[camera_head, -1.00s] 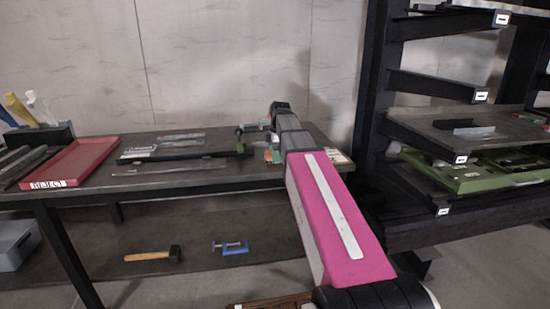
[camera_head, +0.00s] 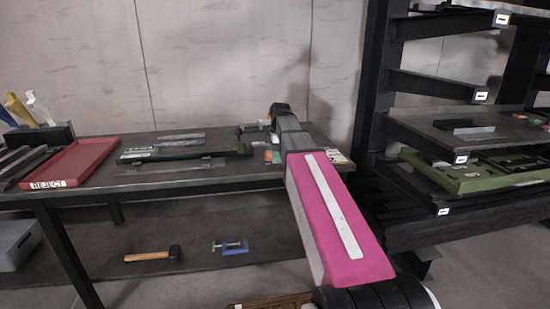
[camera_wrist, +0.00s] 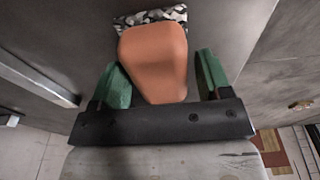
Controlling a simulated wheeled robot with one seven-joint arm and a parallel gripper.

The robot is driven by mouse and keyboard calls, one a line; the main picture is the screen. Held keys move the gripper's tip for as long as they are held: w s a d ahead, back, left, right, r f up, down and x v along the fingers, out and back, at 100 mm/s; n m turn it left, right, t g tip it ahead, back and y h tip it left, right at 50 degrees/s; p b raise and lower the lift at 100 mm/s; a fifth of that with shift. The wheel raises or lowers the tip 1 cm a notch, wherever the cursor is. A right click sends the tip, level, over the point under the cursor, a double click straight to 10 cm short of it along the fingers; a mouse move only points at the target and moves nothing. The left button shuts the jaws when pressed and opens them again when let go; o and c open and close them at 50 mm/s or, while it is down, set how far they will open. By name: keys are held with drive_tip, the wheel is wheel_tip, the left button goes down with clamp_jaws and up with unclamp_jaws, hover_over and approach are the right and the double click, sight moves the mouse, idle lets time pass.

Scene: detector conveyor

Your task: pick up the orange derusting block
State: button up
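The orange derusting block (camera_wrist: 155,58) is a rounded, tapered piece in the wrist view, lying on a dark grey surface. My gripper (camera_wrist: 163,80) has two green fingers, one on each side of the block. The fingers stand apart, with a visible gap between the block and the right finger. The left finger is close to the block's edge; I cannot tell whether it touches. In the head view my arm covers most of the gripper area at the right end of the workbench (camera_head: 240,178). A small orange patch shows there beside the arm.
A black-and-white patterned item (camera_wrist: 150,17) lies just beyond the block. A red reject tray (camera_head: 75,163) and flat metal parts lie left on the bench. A hammer (camera_head: 152,255) and a blue clamp (camera_head: 231,247) lie below. A dark shelf rack (camera_head: 430,85) stands right.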

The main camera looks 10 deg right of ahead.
drive_tip(key=c, duration=0.7)
drive_tip(key=shift+r, duration=0.1)
drive_tip(key=shift+r, duration=0.55)
drive_tip(key=r, duration=0.3)
drive_tip(key=shift+s+a+r, duration=0.25)
drive_tip(key=shift+a+r, duration=0.05)
drive_tip(key=shift+r, duration=0.1)
drive_tip(key=s+a+r, duration=0.6)
drive_tip(key=a, duration=0.2)
drive_tip(key=shift+s+a+r, duration=0.25)
drive_tip(key=shift+a, duration=0.15)
drive_tip(key=shift+o, duration=0.8)
drive_tip(key=shift+f, duration=0.1)
